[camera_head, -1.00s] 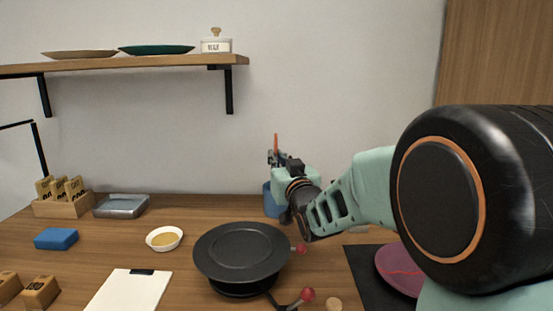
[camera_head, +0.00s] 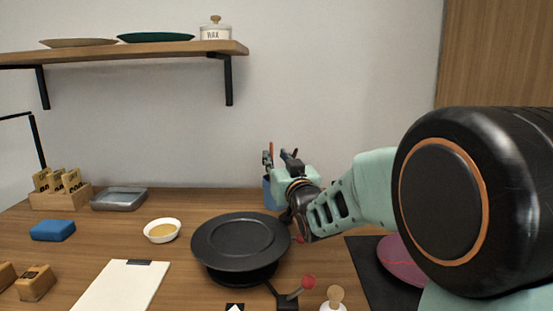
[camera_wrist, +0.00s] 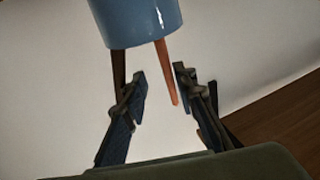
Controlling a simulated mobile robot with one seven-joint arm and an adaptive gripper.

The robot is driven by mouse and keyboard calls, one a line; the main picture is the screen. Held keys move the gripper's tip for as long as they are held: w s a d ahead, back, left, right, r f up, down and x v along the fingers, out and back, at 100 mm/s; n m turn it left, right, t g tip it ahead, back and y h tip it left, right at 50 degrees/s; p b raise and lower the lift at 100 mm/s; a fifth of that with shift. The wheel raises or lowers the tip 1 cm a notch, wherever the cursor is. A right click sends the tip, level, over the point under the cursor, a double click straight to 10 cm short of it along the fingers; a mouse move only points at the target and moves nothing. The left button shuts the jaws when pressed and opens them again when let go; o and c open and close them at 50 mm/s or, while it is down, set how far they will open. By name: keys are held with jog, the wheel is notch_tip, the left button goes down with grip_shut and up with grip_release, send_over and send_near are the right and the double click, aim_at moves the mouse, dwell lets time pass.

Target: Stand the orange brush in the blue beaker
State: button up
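The blue beaker (camera_head: 268,192) stands at the back of the table, partly hidden by my gripper and forearm. In the wrist view the beaker (camera_wrist: 135,22) shows at the top. The orange brush (camera_wrist: 165,70) sticks out of its mouth at a slight tilt, between my spread fingers, with gaps on both sides. A bit of the brush (camera_head: 271,147) shows above the beaker in the head view. My gripper (camera_wrist: 160,78) is open just above the beaker; its fingers (camera_head: 278,157) are apart. A dark brown stick (camera_wrist: 118,68) also leaves the beaker, partly behind one finger.
A round black stand (camera_head: 241,240) is left of my gripper, with a red-knobbed lever (camera_head: 308,282) in front. A white bowl (camera_head: 162,231), glass tray (camera_head: 119,199) and blue block (camera_head: 53,230) are farther left. A purple plate (camera_head: 398,262) lies on a dark mat at right.

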notch_tip(320, 180, up, 10)
dwell(0.6)
jog(key=shift+s, duration=0.1)
dwell(0.6)
